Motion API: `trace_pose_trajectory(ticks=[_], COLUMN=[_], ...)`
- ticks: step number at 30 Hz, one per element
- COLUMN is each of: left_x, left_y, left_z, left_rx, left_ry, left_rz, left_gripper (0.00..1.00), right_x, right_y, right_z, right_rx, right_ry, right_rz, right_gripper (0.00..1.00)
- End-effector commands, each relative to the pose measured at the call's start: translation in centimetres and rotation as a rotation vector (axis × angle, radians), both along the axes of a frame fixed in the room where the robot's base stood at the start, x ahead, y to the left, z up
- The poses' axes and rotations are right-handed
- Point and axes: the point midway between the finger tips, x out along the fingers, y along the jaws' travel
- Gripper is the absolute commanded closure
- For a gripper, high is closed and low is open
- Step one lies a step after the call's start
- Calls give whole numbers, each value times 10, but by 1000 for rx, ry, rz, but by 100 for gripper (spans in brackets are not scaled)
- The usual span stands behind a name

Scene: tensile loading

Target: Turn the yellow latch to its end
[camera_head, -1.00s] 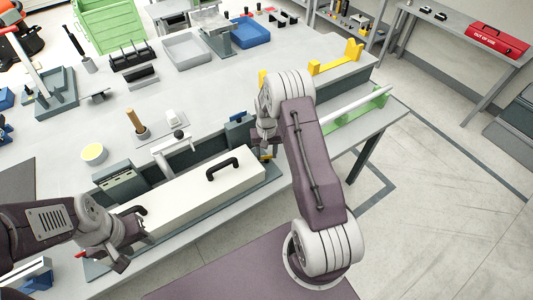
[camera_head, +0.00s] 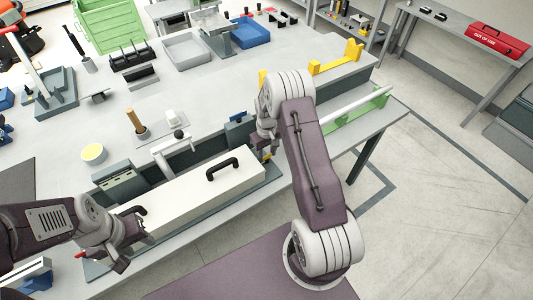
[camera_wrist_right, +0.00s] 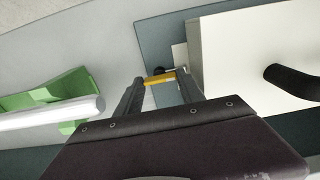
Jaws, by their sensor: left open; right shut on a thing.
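The yellow latch (camera_wrist_right: 160,78) lies crosswise between the two fingertips of my right gripper (camera_wrist_right: 159,84) in the right wrist view. That gripper is shut on it, beside the end of the long white box (camera_wrist_right: 240,55). In the head view the right gripper (camera_head: 266,148) is at the right end of the white box (camera_head: 195,195), and only a little yellow shows there because the arm hides much of the latch. My left gripper (camera_head: 128,247) is open at the box's left end, near a small red part (camera_head: 80,255).
A black handle (camera_head: 222,168) stands on top of the white box. A white rod on a green stand (camera_head: 355,103) is to the right. Grey blocks (camera_head: 120,180) and a small clamp-like fixture (camera_head: 165,150) stand behind the box.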

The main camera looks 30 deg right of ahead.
Motion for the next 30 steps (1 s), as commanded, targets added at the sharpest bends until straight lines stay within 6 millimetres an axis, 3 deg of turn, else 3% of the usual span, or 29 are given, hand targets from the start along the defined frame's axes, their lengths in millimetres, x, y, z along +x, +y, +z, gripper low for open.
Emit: trace_pose_trajectory(ticks=[8,9,11,22,30], left_x=[0,0,0,0,0], left_y=[0,0,0,0,0], left_z=[0,0,0,0,2], left_rx=[0,0,0,0,0], left_ry=[0,0,0,0,0], left_rz=[0,0,0,0,0], left_gripper=[58,58,58,58,58], right_x=[1,1,1,0,0], right_y=[0,0,0,0,0], right_z=[1,1,1,0,0], right_rx=[-2,-2,-2,0,0], right_ry=[-3,-3,-3,0,-1], right_rz=[3,3,3,-63,-560], right_gripper=[95,49,33,33,33])
